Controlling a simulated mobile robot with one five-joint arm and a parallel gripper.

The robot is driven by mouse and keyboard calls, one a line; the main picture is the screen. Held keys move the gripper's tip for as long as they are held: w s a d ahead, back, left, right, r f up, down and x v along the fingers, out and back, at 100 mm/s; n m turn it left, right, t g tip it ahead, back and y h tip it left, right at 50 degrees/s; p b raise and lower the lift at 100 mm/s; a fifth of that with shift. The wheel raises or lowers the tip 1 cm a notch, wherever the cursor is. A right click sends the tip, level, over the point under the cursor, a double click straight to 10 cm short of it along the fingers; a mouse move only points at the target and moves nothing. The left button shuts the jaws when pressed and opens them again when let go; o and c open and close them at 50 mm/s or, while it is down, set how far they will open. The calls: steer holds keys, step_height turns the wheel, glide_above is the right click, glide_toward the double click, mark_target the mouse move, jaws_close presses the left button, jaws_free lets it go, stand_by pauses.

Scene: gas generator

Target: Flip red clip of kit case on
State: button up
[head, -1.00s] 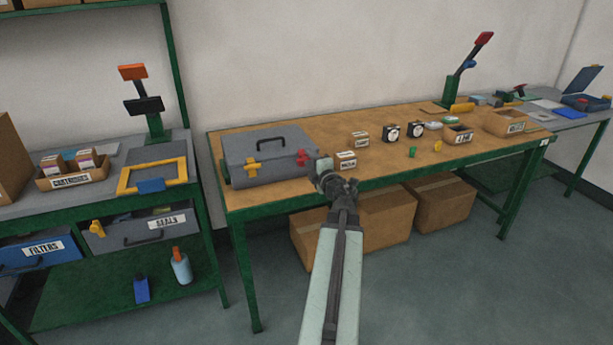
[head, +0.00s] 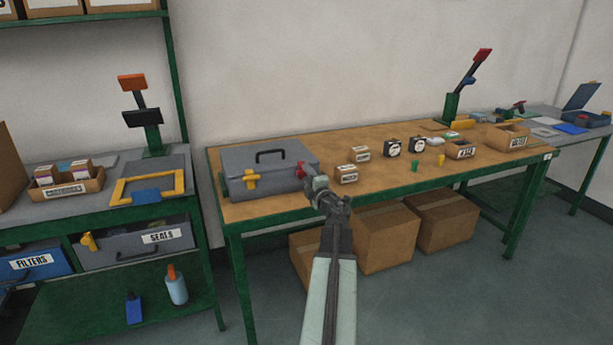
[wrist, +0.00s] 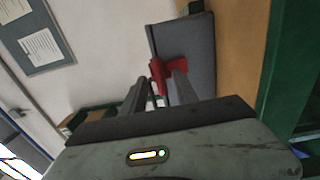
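The grey kit case (head: 275,160) lies shut on the wooden workbench, with a black handle on its lid. A yellow clip (head: 251,180) is on the left of its front side and the red clip (head: 300,169) is at the right end of that side. In the wrist view the red clip (wrist: 166,72) is at the fingertips, in front of the case (wrist: 190,45). My gripper (head: 312,180) is at the case's front right corner. Its fingers (wrist: 160,85) are apart, with the clip at or between their tips; contact cannot be told.
Small labelled boxes (head: 347,174) and round gauges (head: 392,147) stand to the right on the workbench (head: 300,212). Cardboard boxes (head: 385,240) sit below it. A green-framed shelf unit (head: 120,265) stands at the left.

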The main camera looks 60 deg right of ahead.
steer(key=shift+w+d, duration=0.3)
steer(key=shift+w, duration=0.05)
steer(key=shift+a, duration=0.1)
jaws_close()
steer(key=g+y+p, duration=0.1)
steer(key=p, duration=0.2)
steer(key=r+g+p, duration=0.1)
steer(key=p, duration=0.3)
steer(key=shift+w+d+r+y, duration=0.15)
steer(key=shift+w+d+y, duration=0.15)
steer(key=shift+w+y, duration=0.1)
jaws_free()
